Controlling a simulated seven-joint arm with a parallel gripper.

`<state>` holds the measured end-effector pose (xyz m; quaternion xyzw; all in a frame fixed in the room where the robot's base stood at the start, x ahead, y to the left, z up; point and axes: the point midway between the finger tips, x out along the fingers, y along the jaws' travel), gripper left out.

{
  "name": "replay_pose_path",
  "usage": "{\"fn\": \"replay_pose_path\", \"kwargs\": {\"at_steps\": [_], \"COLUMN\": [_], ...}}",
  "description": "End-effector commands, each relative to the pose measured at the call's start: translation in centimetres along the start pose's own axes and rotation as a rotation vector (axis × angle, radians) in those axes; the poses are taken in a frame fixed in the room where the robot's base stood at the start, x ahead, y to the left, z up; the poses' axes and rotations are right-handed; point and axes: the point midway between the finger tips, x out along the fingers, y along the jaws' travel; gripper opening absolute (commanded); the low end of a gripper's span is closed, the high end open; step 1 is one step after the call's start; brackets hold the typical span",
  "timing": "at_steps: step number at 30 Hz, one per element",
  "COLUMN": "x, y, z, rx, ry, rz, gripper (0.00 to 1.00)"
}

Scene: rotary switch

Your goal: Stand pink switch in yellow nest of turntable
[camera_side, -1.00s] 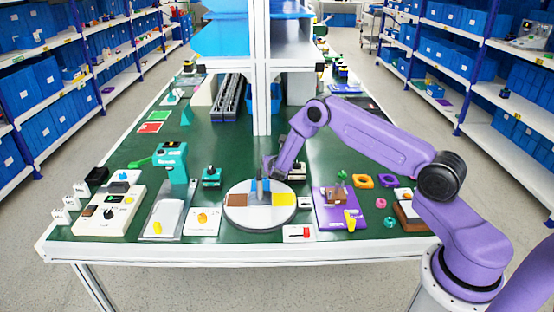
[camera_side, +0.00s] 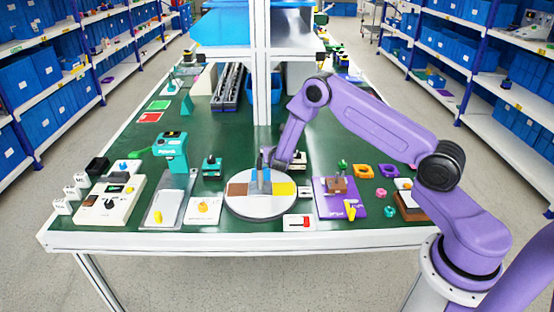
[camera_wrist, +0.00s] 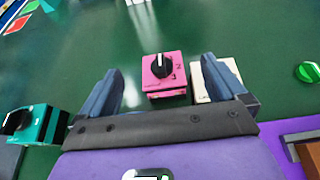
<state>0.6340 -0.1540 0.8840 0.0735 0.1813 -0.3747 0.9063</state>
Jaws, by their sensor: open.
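The pink switch (camera_wrist: 164,88) shows in the wrist view with a black knob marked by a white line. It sits upright on the green table. My gripper (camera_wrist: 162,64) is open, one finger on each side of the switch in that picture, holding nothing. I cannot tell the height gap to the switch. In the side view the turntable (camera_side: 262,211) is a round grey-white disc with a brown patch and a yellow nest (camera_side: 284,189) that looks empty. My gripper (camera_side: 260,180) appears in front of its back part. The pink switch is hidden in the side view.
A white block (camera_wrist: 201,88) stands close right of the pink switch, partly behind my right finger. A teal switch (camera_side: 212,168) stands left of the turntable. A purple board (camera_side: 330,207) lies on its right. A white post (camera_side: 262,100) rises behind.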

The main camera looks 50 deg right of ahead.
Motion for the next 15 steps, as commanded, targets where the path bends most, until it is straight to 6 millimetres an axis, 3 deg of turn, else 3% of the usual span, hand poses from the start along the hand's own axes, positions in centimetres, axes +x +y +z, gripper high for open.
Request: {"fn": "replay_pose_path", "kwargs": {"at_steps": [9,15], "x": [-3.4,-4.9], "y": [0.0,0.0], "z": [8.2,11.9], "rx": [0.008,0.005], "ry": [-0.004,-0.003], "rz": [0.002,0.001], "gripper": [0.98,0.98]}}
